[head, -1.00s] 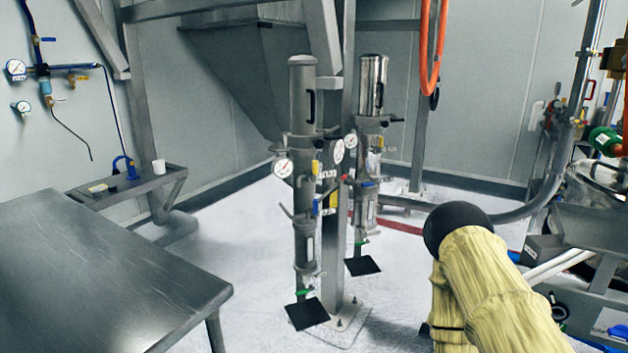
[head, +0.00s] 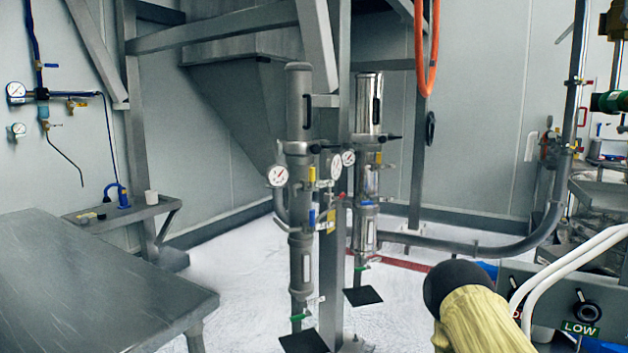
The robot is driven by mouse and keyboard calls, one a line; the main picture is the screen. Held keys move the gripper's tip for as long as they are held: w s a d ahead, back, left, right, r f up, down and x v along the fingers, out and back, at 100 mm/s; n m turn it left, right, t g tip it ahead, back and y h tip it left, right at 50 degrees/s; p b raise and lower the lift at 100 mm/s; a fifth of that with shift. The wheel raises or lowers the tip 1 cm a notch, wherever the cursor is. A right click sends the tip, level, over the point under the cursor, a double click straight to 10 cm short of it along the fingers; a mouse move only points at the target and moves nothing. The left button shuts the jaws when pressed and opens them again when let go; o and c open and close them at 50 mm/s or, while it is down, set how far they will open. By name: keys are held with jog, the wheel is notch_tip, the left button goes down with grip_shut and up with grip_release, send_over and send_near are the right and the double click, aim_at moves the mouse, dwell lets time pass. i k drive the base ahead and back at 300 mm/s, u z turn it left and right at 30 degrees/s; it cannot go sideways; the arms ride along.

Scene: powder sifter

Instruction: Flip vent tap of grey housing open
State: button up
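The grey housing (head: 300,105) is the matte upright cylinder left of the steel post, with a black handle on its upper body. A round gauge (head: 278,176) sits on its left side. Small yellow (head: 311,174) and blue (head: 312,218) handles show on its right side, and a green handle (head: 298,318) near its bottom. I cannot tell which of these is the vent tap, or its position. A shiny housing (head: 368,105) stands to the right. My yellow-sleeved arm with a black rounded end shows at lower right; my gripper is not seen.
A metal table (head: 90,285) fills the lower left. A panel with black knobs (head: 586,311) and a LOW label stands at right, with white hoses (head: 570,262) in front. The steel post (head: 335,250) stands between the housings. White floor is open around them.

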aim_at(311, 170)
jog(key=k, duration=1)
jog(key=u, duration=0.8)
jog(key=i, duration=1.3)
jog(key=z, duration=1.2)
